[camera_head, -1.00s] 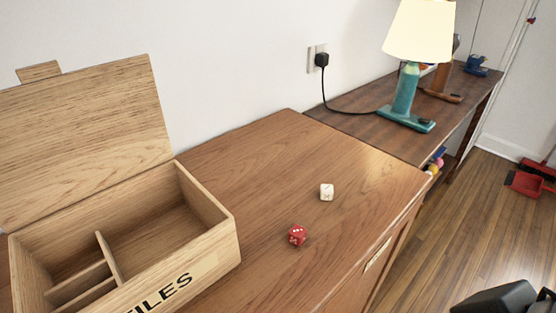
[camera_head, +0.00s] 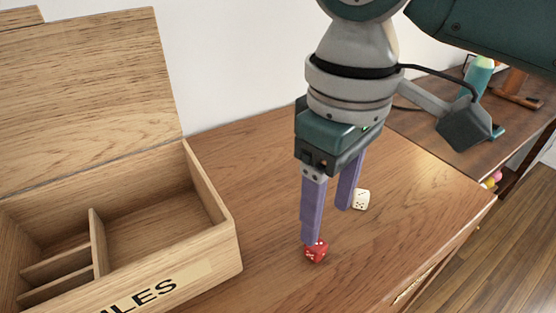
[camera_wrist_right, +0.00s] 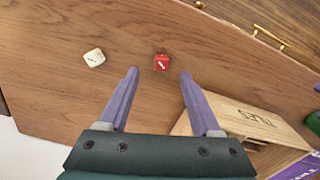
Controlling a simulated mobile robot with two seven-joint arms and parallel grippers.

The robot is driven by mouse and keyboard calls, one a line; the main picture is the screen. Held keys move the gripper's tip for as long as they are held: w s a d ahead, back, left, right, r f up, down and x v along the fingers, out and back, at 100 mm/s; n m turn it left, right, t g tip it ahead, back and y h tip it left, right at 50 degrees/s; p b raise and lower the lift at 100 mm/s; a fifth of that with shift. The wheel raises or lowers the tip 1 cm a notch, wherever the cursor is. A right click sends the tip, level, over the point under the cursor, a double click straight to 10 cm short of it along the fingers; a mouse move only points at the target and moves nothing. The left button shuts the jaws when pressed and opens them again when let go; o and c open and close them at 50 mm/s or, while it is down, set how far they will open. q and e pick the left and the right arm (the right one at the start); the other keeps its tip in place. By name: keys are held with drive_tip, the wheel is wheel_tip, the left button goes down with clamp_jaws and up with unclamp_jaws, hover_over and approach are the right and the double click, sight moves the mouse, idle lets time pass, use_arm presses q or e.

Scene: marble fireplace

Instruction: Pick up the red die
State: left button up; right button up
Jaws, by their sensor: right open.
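The red die (camera_head: 316,252) lies on the wooden cabinet top, in front of the white die. In the right wrist view the red die (camera_wrist_right: 162,63) sits ahead of the gap between my fingertips, nearer the right one. My right gripper (camera_head: 326,226) is open and empty, pointing down over the cabinet top. In the head view its nearer fingertip overlaps the upper edge of the red die; I cannot tell whether it touches. In the wrist view (camera_wrist_right: 160,73) the fingers are wide apart with nothing between them.
A white die (camera_head: 361,199) lies close behind the fingers. An open wooden box (camera_head: 226,240) with dividers stands at the left, its lid raised. A lower side table (camera_head: 440,132) with a lamp is at the back right. The cabinet's front edge is at the right.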

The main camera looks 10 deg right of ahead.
sight(316, 248)
use_arm(q)
drive_tip(key=shift+a+f+b, duration=0.15)
drive_tip(key=shift+f+b, duration=0.6)
drive_tip(key=shift+f, duration=0.1)
use_arm(e)
drive_tip(key=f, duration=0.6)
drive_tip(key=shift+a, duration=0.3)
drive_tip(key=shift+w+r, duration=0.1)
drive_tip(key=shift+c, duration=0.3)
use_arm(q)
drive_tip(key=shift+d, duration=0.2)
use_arm(e)
clamp_jaws()
